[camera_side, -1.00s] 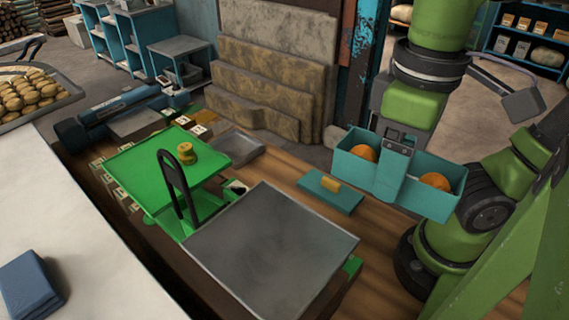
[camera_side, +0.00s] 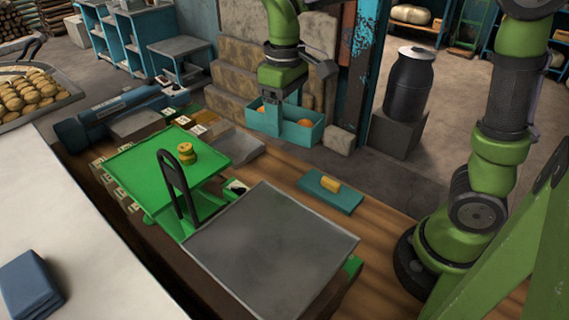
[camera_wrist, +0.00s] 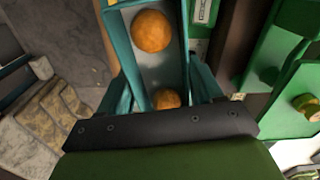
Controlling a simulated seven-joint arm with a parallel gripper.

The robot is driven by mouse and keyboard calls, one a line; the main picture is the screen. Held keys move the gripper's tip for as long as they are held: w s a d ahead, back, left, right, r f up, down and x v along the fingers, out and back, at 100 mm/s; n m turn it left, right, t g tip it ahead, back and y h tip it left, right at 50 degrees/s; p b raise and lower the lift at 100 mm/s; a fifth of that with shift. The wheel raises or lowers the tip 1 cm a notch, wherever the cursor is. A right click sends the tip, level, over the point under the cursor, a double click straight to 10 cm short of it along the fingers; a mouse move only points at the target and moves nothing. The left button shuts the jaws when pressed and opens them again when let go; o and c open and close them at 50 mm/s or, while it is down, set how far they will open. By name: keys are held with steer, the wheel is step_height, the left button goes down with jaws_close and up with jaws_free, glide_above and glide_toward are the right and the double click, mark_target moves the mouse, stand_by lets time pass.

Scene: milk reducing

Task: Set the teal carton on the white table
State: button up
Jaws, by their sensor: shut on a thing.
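The teal carton (camera_side: 305,134) is an open box with an orange ball-like fruit (camera_side: 305,123) at each end. My gripper (camera_side: 283,112) is shut on its middle, from above, and the carton hangs level near the stone slabs behind the bench. In the wrist view the carton (camera_wrist: 180,22) runs up from between my fingers (camera_wrist: 165,92), with one orange fruit (camera_wrist: 152,31) clear and the other (camera_wrist: 166,98) partly hidden by my gripper. The white table (camera_side: 75,215) fills the left side, well apart from the carton.
A green balance scale stands between the carton and the white table, with a green pan (camera_side: 155,160), a yellow weight (camera_side: 187,153), a black upright handle (camera_side: 173,185) and a grey plate (camera_side: 270,245). A folded blue cloth (camera_side: 30,285) lies at the table's front. The table's middle is bare.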

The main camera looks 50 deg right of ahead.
steer(key=w+d+f+m, duration=0.2)
steer(key=d+f, duration=0.1)
steer(key=d, duration=0.2)
steer(key=shift+s+a+f, duration=0.65)
steer(key=shift+s+f, duration=0.7)
steer(key=shift+f, duration=1.6)
steer(key=shift+s+a+f, duration=0.7)
steer(key=shift+s+f, duration=0.7)
steer(key=shift+f, duration=1.5)
steer(key=shift+s+a+f, duration=0.65)
steer(key=shift+s+f, duration=0.7)
steer(key=shift+f, duration=1.6)
steer(key=shift+f, duration=0.55)
steer(key=o, duration=1.1)
steer(key=shift+a, duration=0.1)
steer(key=shift+a, duration=0.1)
